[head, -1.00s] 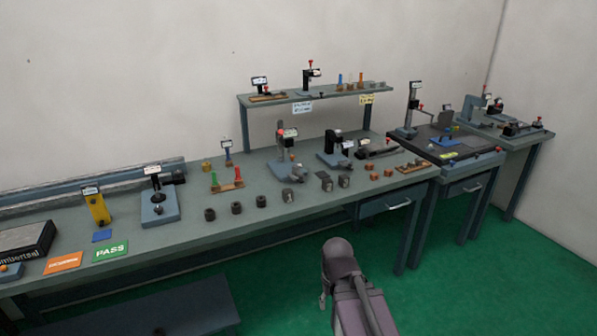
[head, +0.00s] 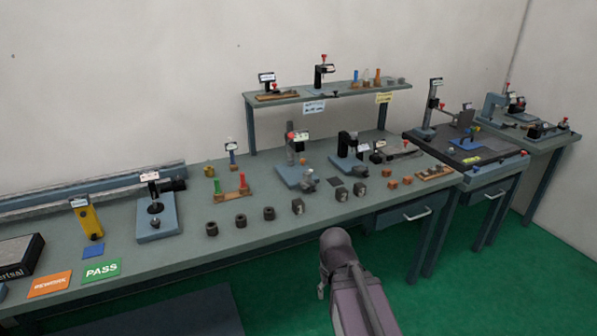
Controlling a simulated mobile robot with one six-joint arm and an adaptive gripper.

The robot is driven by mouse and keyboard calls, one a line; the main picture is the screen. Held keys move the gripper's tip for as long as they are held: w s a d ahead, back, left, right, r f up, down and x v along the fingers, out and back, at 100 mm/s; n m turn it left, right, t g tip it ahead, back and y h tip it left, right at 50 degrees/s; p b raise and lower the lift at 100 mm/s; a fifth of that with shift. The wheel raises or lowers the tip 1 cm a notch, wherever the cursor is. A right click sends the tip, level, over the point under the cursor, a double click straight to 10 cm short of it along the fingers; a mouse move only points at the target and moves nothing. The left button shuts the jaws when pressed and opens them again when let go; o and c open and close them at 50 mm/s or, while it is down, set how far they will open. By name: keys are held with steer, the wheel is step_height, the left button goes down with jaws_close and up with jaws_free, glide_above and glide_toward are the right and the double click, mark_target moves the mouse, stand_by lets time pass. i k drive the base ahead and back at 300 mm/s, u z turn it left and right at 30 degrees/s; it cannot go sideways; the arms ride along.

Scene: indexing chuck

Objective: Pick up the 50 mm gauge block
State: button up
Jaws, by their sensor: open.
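I cannot pick out the 50 mm gauge block for certain at this size. A wooden tray (head: 447,172) with small pieces lies near the right end of the long bench (head: 190,262), and what the pieces are is too small to tell. Small brown blocks (head: 393,184) lie to its left. My arm shows at the bottom centre, in front of the bench, but my gripper is not visible.
Dark and grey cylinders (head: 240,221) stand along the bench's front edge. Dial gauge stands (head: 157,213) stand behind. A raised shelf (head: 290,100) holds more gauges. A dark surface plate (head: 470,148) stands to the right.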

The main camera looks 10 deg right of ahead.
mark_target(307, 175)
steer(key=i, duration=0.95)
steer(key=z, duration=0.05)
